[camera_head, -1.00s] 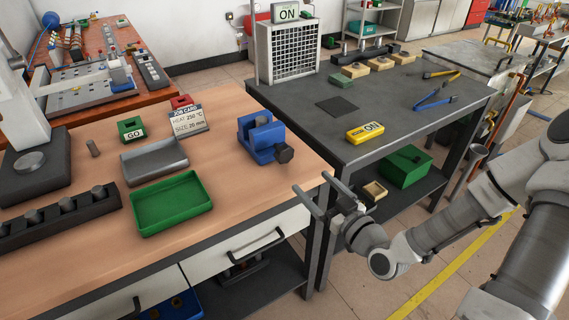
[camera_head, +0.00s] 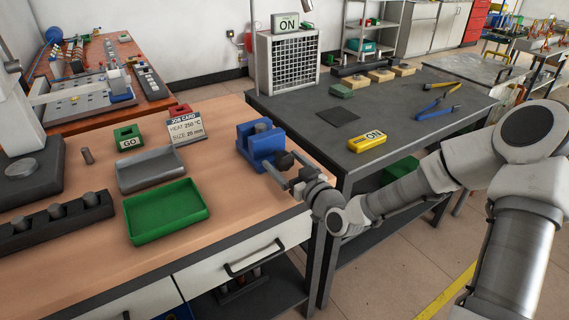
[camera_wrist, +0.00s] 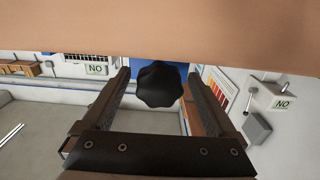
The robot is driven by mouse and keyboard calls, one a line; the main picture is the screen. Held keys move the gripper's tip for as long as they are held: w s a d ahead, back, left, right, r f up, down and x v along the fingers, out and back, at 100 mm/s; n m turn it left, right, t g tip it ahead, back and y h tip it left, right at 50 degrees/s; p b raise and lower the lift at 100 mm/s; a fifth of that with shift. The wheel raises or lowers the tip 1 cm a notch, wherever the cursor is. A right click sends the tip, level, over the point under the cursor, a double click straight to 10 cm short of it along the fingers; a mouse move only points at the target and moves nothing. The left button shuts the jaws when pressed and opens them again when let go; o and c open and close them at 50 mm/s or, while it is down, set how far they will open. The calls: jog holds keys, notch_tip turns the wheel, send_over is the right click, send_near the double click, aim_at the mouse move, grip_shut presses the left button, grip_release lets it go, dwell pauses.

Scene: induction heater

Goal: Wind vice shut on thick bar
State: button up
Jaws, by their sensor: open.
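The blue vice (camera_head: 252,152) stands near the right edge of the wooden bench. The top of a dark grey bar (camera_head: 262,127) shows upright between its jaws; whether the jaws touch it I cannot tell. The vice's black lobed knob (camera_head: 285,161) faces my arm. My gripper (camera_head: 283,166) is at the knob, its fingers open. In the wrist view the knob (camera_wrist: 158,84) lies between the two spread fingers (camera_wrist: 158,74), with a visible gap on each side. The bench's underside or top edge fills the top of that view.
A green tray (camera_head: 132,231) and a grey tray (camera_head: 120,178) lie left of the vice, with a job card (camera_head: 187,128) behind. The bench's front right corner is clear.

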jog(key=shift+w, duration=0.1)
jog(key=c, duration=1.3)
jog(key=shift+c, duration=0.2)
jog(key=shift+m, duration=0.4)
jog(key=m, duration=0.3)
jog(key=shift+p, duration=0.35)
jog(key=shift+a+m+p, duration=0.1)
jog(key=shift+m+p, duration=0.25)
jog(key=shift+m, duration=1.35)
jog(key=o, duration=1.3)
